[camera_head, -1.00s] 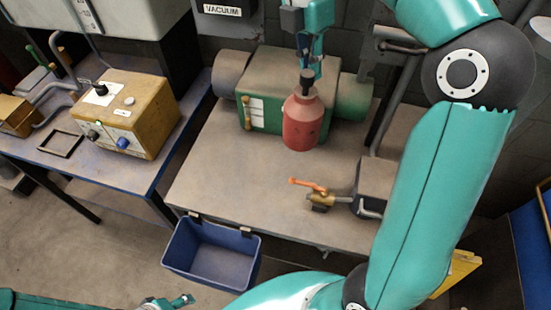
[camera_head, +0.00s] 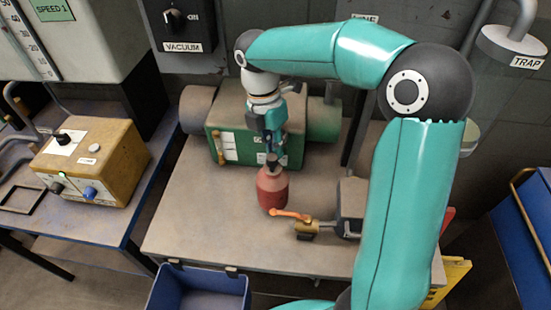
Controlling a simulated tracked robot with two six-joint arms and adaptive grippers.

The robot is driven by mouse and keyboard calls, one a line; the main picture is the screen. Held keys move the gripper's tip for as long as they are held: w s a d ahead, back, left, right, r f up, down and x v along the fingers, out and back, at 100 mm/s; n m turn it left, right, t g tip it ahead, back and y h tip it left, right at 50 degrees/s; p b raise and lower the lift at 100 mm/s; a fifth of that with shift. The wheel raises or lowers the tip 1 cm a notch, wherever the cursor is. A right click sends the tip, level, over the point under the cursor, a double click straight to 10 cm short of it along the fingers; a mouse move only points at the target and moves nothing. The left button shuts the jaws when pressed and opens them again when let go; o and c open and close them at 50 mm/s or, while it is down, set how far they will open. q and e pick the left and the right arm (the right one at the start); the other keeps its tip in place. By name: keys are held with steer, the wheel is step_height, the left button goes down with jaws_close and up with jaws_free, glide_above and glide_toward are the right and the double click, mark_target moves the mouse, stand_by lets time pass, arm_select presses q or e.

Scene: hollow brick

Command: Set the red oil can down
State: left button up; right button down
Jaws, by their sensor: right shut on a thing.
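The red oil can (camera_head: 272,188) has a dark cap and is upright at the middle of the grey-brown bench (camera_head: 190,215), in front of the green machine. My right gripper (camera_head: 273,158) is above the can, pointing down, and is shut on its dark cap. The can's base looks at or very near the bench top; I cannot tell if it touches. My left gripper is not in view.
A brass valve with an orange lever (camera_head: 305,222) is close in front of the can, to the right. The green machine (camera_head: 232,142) stands behind. A blue bin (camera_head: 200,290) hangs at the front edge. Bench space at the left is clear.

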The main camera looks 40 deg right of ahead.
step_height(320, 180, down, 4)
steer(key=shift+f, duration=0.15)
stand_by(0.3)
steer(key=c, duration=1.3)
jaws_free()
step_height(320, 180, up, 12)
steer(key=w, duration=0.2)
steer(key=shift+a+p, duration=0.15)
steer(key=shift+p, duration=0.25)
steer(key=shift+f, duration=0.1)
